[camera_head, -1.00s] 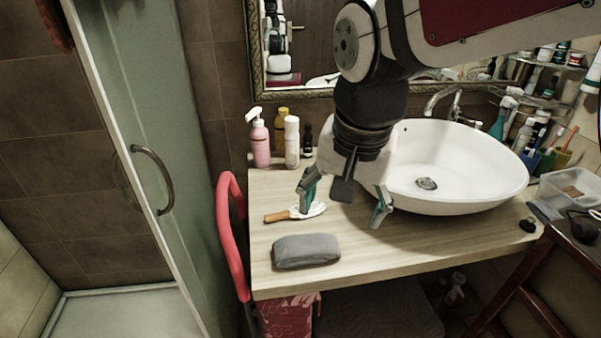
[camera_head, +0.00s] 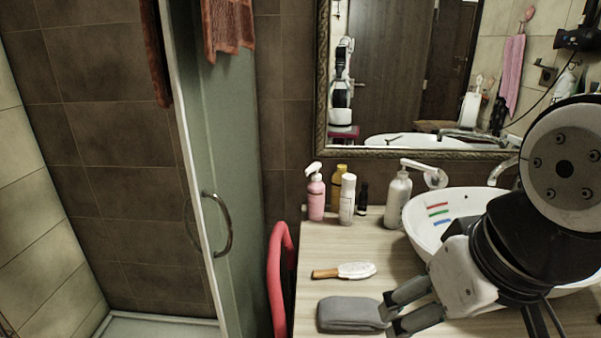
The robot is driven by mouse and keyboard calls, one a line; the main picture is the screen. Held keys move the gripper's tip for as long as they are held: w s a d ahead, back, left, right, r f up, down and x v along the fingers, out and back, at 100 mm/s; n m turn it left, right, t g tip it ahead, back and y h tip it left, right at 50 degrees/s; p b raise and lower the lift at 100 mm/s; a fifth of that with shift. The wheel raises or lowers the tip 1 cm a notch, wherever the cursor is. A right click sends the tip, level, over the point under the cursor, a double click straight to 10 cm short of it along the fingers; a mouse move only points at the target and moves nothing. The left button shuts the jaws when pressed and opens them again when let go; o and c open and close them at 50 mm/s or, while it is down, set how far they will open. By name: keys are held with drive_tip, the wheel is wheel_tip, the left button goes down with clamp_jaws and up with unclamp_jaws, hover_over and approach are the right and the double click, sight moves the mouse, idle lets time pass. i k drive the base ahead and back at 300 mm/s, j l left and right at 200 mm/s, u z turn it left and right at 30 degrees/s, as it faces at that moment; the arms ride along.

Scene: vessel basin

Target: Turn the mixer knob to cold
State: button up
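The curved chrome spout of the mixer tap (camera_head: 503,170) shows at the back right of the white basin (camera_head: 425,238), partly behind my arm. The mixer knob itself cannot be made out; my arm covers that area. My gripper (camera_head: 389,318) is in front of the basin's left side, over the counter near the grey pouch (camera_head: 350,315). Its two fingers point left and appear apart, with nothing seen between them. My wrist and arm hide most of the basin.
A white pump bottle (camera_head: 397,200) stands close to the basin's left rim. A pink pump bottle (camera_head: 316,197) and several small bottles stand further left. A hairbrush (camera_head: 345,271) lies on the wooden counter (camera_head: 325,248). A framed mirror (camera_head: 400,80) is behind.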

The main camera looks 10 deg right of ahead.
sight(441, 175)
drive_tip(key=z, duration=0.95)
drive_tip(key=i+j+u, duration=0.2)
drive_tip(key=i, duration=0.35)
drive_tip(key=l, duration=0.1)
